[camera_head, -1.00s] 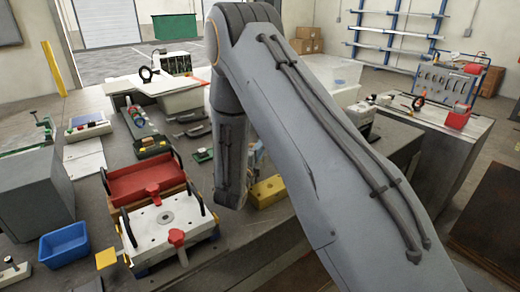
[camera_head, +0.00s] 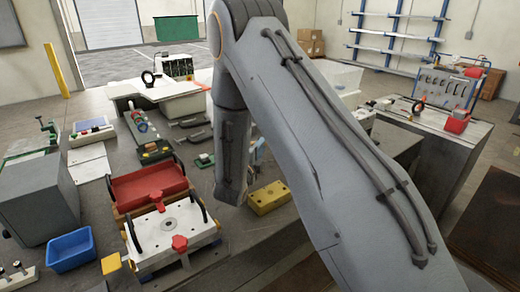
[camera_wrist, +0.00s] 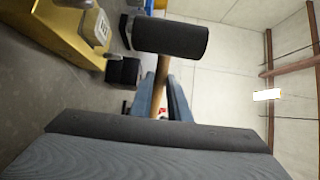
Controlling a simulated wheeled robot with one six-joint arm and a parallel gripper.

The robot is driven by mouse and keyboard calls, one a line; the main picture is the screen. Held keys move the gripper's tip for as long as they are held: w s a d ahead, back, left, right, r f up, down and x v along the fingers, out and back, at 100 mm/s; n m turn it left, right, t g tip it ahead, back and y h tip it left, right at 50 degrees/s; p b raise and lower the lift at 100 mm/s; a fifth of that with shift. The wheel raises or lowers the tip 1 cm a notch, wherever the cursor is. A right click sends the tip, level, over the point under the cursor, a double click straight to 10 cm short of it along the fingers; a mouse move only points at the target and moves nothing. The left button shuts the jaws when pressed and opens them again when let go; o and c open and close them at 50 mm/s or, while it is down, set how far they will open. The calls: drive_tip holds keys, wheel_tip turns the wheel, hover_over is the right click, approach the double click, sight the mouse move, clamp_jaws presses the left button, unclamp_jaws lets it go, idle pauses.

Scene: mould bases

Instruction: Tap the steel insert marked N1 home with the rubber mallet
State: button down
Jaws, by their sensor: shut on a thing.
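The rubber mallet has a black cylindrical head (camera_wrist: 171,40) and a wooden handle (camera_wrist: 161,72) in the wrist view. My gripper (camera_wrist: 163,98) has its blue-grey fingers shut on the handle, with the head beyond them. A yellow block (camera_wrist: 50,38) at the wrist view's upper left carries a pale grey piece (camera_wrist: 95,27); its marking is too small to read. The mallet head is to the right of that piece in the picture, apart from it. In the head view a yellow block (camera_head: 268,197) sits on the bench beside my arm, which hides my gripper and the mallet. I cannot identify N1.
A white mould plate (camera_head: 155,240) with red knobs and black handles stands left of my arm. Behind it is a red tray (camera_head: 148,184). A blue bin (camera_head: 71,250) and a grey cabinet (camera_head: 38,198) stand further left. Several tools lie behind on the bench.

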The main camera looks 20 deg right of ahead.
wheel_tip(320, 180, down, 5)
drive_tip(key=b, duration=0.3)
drive_tip(key=shift+w+r, duration=0.1)
drive_tip(key=shift+s+a, duration=0.1)
drive_tip(key=shift+s, duration=0.1)
wheel_tip(320, 180, up, 5)
drive_tip(key=p, duration=0.3)
drive_tip(key=shift+w, duration=0.1)
drive_tip(key=c, duration=2.4)
unclamp_jaws()
clamp_jaws()
